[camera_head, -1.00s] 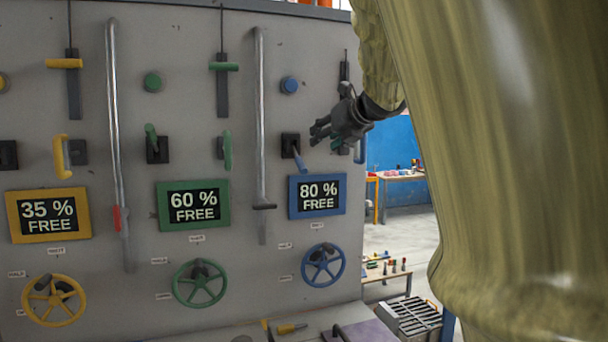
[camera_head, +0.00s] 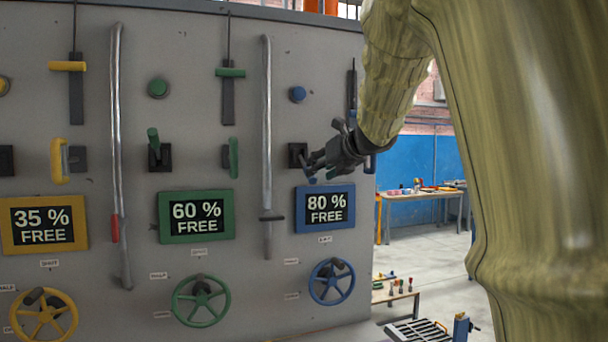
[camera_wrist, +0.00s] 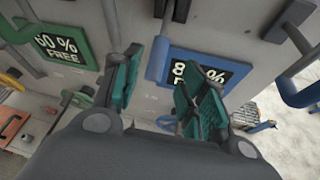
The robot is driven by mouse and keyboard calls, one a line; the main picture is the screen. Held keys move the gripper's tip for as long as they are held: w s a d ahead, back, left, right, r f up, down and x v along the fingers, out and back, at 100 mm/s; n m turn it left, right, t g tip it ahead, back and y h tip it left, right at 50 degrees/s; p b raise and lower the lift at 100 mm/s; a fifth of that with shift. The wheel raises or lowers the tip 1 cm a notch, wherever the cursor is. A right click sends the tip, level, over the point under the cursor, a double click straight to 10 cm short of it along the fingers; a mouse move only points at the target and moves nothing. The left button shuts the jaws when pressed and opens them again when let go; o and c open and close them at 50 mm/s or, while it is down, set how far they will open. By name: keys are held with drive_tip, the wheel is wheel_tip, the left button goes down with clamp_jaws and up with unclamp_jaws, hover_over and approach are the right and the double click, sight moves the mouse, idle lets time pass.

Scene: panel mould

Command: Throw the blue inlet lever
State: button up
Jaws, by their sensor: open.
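The blue inlet lever (camera_head: 310,177) is on a black plate (camera_head: 297,151) above the blue-framed 80 % display. My gripper (camera_head: 317,166) is in front of it and hides most of it. In the wrist view the lever's blue handle (camera_wrist: 157,61) shows between the green finger pads of my gripper (camera_wrist: 161,72), nearer the left finger. The handle points down toward the display. My fingers are apart on either side of it; I cannot tell whether either touches it.
The blue display (camera_head: 325,208) and blue handwheel (camera_head: 332,282) are below. A blue push button (camera_head: 297,94) is above. A blue handle (camera_wrist: 303,92) sticks out at the right in the wrist view. A green lever (camera_head: 153,141) and a vertical pipe (camera_head: 267,130) are to the left.

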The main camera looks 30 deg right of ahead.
sight(307, 168)
drive_tip(key=shift+a+p+x, duration=0.1)
drive_tip(key=shift+p+x, duration=0.3)
drive_tip(key=shift+x, duration=1.3)
drive_tip(key=shift+a+p+x, duration=0.15)
drive_tip(key=shift+p+x, duration=0.2)
drive_tip(key=shift+x, duration=1.4)
drive_tip(key=shift+r, duration=0.1)
drive_tip(key=shift+s, duration=0.1)
